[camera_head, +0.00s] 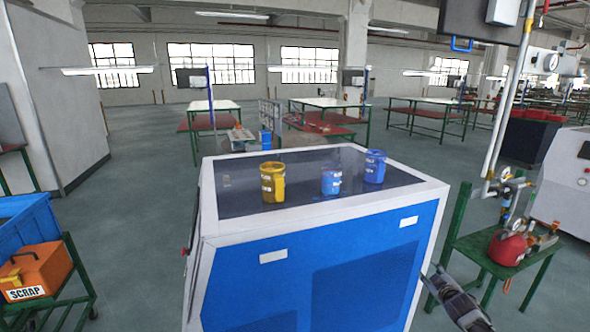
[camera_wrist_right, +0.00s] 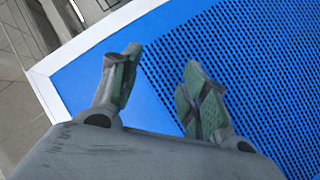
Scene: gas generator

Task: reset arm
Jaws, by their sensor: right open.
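My right gripper (camera_head: 432,276) shows at the lower right of the head view, beside the right edge of the blue and white cabinet (camera_head: 330,262). In the right wrist view my right gripper (camera_wrist_right: 158,78) is open, its two fingers apart with nothing between them. Behind the fingers is the cabinet's blue perforated panel (camera_wrist_right: 235,60) with its white edge. My left gripper is not in view.
A yellow canister (camera_head: 272,188) and two blue canisters (camera_head: 331,183) (camera_head: 375,168) stand on the cabinet's dark top. A green stand with a red tank (camera_head: 508,248) is at right. An orange scrap box (camera_head: 36,270) and blue bin (camera_head: 25,226) are at left.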

